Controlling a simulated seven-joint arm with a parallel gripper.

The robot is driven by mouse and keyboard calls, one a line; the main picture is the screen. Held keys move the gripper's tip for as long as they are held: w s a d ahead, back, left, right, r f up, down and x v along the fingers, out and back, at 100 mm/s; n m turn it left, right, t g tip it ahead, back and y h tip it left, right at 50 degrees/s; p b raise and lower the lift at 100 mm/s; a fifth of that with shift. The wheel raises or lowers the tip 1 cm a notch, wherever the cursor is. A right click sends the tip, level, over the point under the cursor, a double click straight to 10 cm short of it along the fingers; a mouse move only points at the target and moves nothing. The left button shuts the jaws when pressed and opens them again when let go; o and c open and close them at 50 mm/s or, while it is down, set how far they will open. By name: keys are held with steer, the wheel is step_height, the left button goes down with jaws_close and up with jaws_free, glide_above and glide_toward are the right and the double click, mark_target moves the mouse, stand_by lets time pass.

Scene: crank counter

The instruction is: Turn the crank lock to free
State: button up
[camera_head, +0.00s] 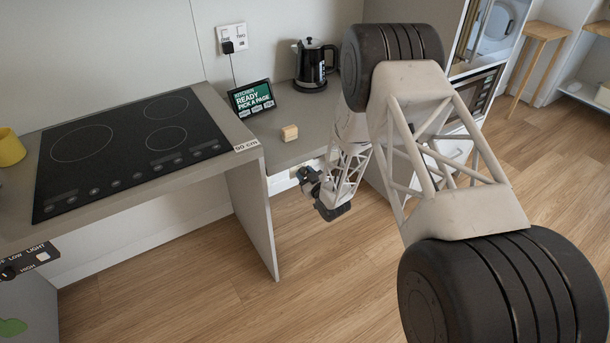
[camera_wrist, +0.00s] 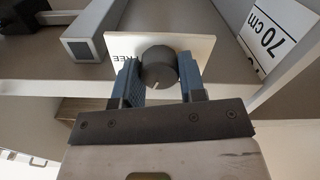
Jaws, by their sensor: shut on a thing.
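The crank lock shows in the wrist view as a dark round knob (camera_wrist: 158,68) on a white plate (camera_wrist: 202,46) lettered "FREE" at its left, partly covered. A small light mark sits low on the knob's face. My gripper (camera_wrist: 160,82) has a blue-grey finger on each side of the knob and is shut on it. In the head view my gripper (camera_head: 308,180) is at the front edge of the lower counter (camera_head: 285,155). The knob cannot be made out there.
A grey bar (camera_wrist: 92,38) and a "70 cm" label (camera_wrist: 268,33) flank the plate. A wooden block (camera_head: 289,133), a tablet (camera_head: 251,99) and a kettle (camera_head: 315,62) stand on the lower counter. The higher counter with a cooktop (camera_head: 130,145) is left. The floor in front is clear.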

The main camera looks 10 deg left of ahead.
steer(key=m, duration=0.3)
steer(key=shift+m, duration=0.4)
steer(key=shift+f+m, duration=0.1)
steer(key=shift+m, duration=1.9)
steer(key=o, duration=0.9)
steer(key=shift+d, duration=0.1)
steer(key=shift+v, duration=3.9)
